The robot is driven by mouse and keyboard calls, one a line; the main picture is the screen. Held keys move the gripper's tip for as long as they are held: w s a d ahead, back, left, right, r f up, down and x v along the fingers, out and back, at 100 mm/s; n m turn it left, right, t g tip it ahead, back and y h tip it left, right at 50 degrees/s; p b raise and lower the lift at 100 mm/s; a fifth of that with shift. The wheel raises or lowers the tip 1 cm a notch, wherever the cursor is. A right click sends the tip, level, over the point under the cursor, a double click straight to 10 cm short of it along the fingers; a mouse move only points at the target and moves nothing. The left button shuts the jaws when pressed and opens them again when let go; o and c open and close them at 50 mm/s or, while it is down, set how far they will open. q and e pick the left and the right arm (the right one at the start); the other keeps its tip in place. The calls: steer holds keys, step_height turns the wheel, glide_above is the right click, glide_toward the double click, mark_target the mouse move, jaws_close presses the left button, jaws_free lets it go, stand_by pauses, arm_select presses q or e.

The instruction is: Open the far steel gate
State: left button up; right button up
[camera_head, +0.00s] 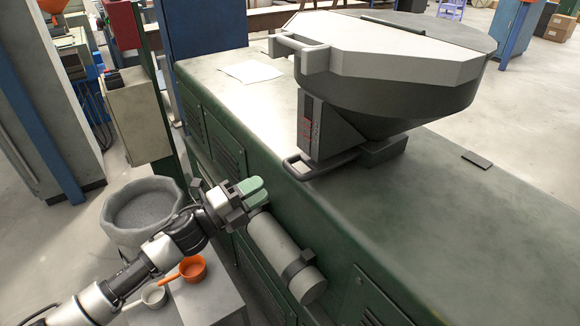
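My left gripper (252,191) has green fingertips that lie close together with no clear gap and nothing visible between them. It is in front of the green cabinet's side, beside the upper end of a grey cylinder. A grey hopper (405,95) with a lid stands on the cabinet. A steel bar handle (300,166) sticks out at the hopper's lower outlet, up and to the right of my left gripper and apart from it. I cannot tell for sure which part is the far steel gate. My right gripper is not in view.
The green cabinet top (460,210) has free room and a small dark plate (477,160). A lid handle (297,52) juts left. The grey cylinder (275,250) hangs on the cabinet side. Below are a round grey tub (122,232), an orange pan (193,268) and a pale pan (153,296).

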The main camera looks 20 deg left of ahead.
mark_target(290, 166)
arm_select(q)
steer(key=p+x, duration=0.3)
steer(key=x, duration=0.5)
steer(key=shift+w+d, duration=0.2)
steer(key=shift+w, duration=0.15)
steer(key=shift+w+d+r, duration=0.1)
steer(key=shift+w+d, duration=0.1)
steer(key=shift+c, duration=0.2)
jaws_close()
